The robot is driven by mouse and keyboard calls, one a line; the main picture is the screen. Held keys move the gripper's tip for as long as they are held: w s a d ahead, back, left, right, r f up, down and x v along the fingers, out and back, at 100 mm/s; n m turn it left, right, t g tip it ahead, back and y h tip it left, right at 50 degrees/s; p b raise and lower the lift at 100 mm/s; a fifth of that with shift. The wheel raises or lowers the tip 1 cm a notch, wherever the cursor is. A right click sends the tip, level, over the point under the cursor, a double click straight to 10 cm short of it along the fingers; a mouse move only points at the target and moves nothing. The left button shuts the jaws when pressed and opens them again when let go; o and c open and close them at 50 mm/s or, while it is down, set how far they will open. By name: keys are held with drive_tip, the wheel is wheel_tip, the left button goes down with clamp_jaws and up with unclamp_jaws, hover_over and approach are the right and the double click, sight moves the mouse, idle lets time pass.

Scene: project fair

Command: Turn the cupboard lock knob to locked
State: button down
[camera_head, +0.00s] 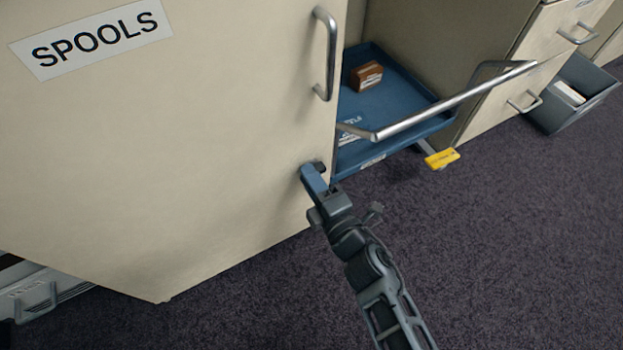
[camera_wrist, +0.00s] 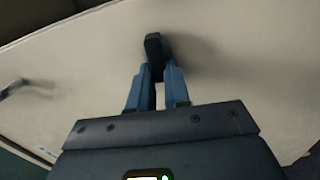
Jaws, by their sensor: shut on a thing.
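The cupboard (camera_head: 190,130) has a cream door with a SPOOLS label (camera_head: 90,40) and a metal bar handle (camera_head: 325,55) near its right edge. A small dark lock knob (camera_head: 319,167) sits low on the door near that edge. It also shows in the wrist view as a dark upright block (camera_wrist: 154,52). My gripper (camera_head: 311,177) is at the knob, and its blue fingers (camera_wrist: 158,82) are shut on it from both sides. The fingers hide part of the knob. I see no lock marking, so I cannot tell which setting it points to.
A blue trolley (camera_head: 400,135) with a metal push bar (camera_head: 455,100) and a brown block (camera_head: 366,76) stands right of the cupboard. A yellow tag (camera_head: 442,158) is at its corner. A grey bin (camera_head: 572,95) stands farther right. The carpet in front is clear.

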drive_tip(key=shift+f+n, duration=0.1)
drive_tip(key=shift+n, duration=0.4)
drive_tip(key=c, duration=1.1)
unclamp_jaws()
drive_tip(key=shift+p+v, duration=0.8)
drive_tip(key=shift+v, duration=3.1)
